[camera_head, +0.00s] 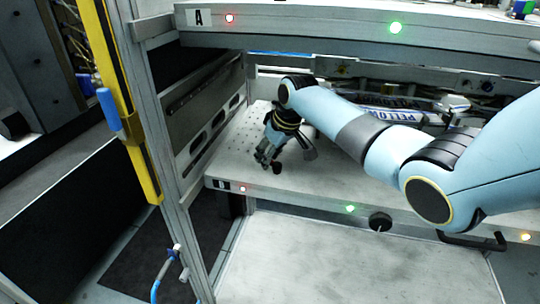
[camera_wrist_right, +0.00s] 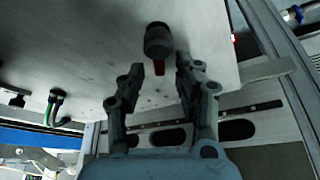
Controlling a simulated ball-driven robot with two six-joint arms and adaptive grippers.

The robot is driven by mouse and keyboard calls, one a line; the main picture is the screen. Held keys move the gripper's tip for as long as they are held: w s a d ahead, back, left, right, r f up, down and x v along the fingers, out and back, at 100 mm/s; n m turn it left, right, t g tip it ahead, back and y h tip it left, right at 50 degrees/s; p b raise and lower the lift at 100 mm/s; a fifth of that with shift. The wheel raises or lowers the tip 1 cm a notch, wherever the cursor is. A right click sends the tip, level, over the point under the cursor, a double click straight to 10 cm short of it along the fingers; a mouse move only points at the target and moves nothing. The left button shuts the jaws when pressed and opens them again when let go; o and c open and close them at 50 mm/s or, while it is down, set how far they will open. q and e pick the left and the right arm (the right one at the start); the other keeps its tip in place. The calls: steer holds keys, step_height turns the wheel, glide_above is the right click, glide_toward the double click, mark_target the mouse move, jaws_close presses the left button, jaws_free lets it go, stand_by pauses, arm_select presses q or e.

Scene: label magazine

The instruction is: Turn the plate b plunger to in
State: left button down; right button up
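The plate b plunger appears as a small dark knob (camera_head: 277,167) on top of the lower plate (camera_head: 330,185), near its left front corner. In the right wrist view the plunger (camera_wrist_right: 157,40) is a black cylinder with a red part at one end. My right gripper (camera_head: 266,156) hangs just above and beside it, pointing down. In the right wrist view the right gripper (camera_wrist_right: 160,64) is open, its fingers apart on either side of the plunger's red end. Contact is not visible. My left gripper is not in view.
An upper shelf marked A (camera_head: 290,18) overhangs the plate. A slotted side rail (camera_head: 205,128) borders it on the left. A black round knob (camera_head: 380,222) and a black handle (camera_head: 472,241) are on the front. Cables and printed parts lie behind my arm.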

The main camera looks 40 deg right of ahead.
jaws_close()
